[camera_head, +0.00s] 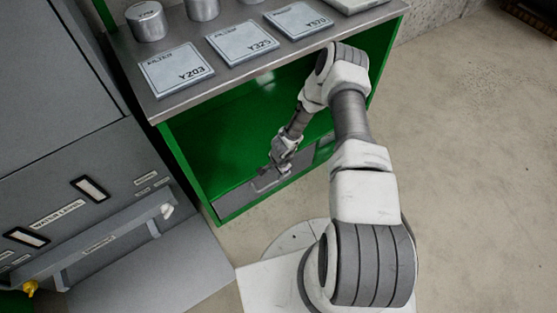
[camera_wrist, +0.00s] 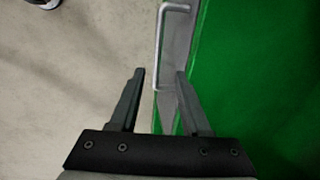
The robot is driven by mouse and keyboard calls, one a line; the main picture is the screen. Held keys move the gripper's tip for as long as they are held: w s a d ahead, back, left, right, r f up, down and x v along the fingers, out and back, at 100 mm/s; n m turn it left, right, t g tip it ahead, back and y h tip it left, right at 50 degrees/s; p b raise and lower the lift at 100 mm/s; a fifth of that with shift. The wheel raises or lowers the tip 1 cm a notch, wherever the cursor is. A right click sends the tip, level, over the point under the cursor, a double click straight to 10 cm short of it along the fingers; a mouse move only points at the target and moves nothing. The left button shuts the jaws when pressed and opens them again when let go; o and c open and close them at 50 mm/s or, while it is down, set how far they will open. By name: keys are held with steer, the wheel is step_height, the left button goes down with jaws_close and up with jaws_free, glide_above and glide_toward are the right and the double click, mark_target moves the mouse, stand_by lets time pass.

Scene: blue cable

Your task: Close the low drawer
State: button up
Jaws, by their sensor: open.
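The low drawer (camera_head: 245,196) has a grey front at the bottom of the green cabinet, with a thin bar handle (camera_head: 266,185). In the wrist view the handle (camera_wrist: 160,45) is a pale bar standing out to the left of the narrow grey drawer front (camera_wrist: 178,40). I cannot tell how far the drawer stands out from the cabinet. My gripper (camera_head: 272,172) is at the drawer front, close to the handle, and partly hides it. In the wrist view my gripper (camera_wrist: 160,73) is open, with the handle ahead between the lines of its two fingers; no grip on it shows.
The green cabinet (camera_head: 185,160) has a metal top (camera_head: 150,95) bearing filter boxes (camera_head: 242,42) and metal cylinders (camera_head: 147,21). A grey machine with a rail (camera_head: 105,232) stands at the left. The concrete floor (camera_head: 470,150) at the right is clear.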

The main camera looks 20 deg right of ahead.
step_height(320, 180, up, 8)
steer(key=s+p, duration=0.1)
steer(key=p, duration=0.1)
steer(key=shift+s+d, duration=0.25)
stand_by(0.3)
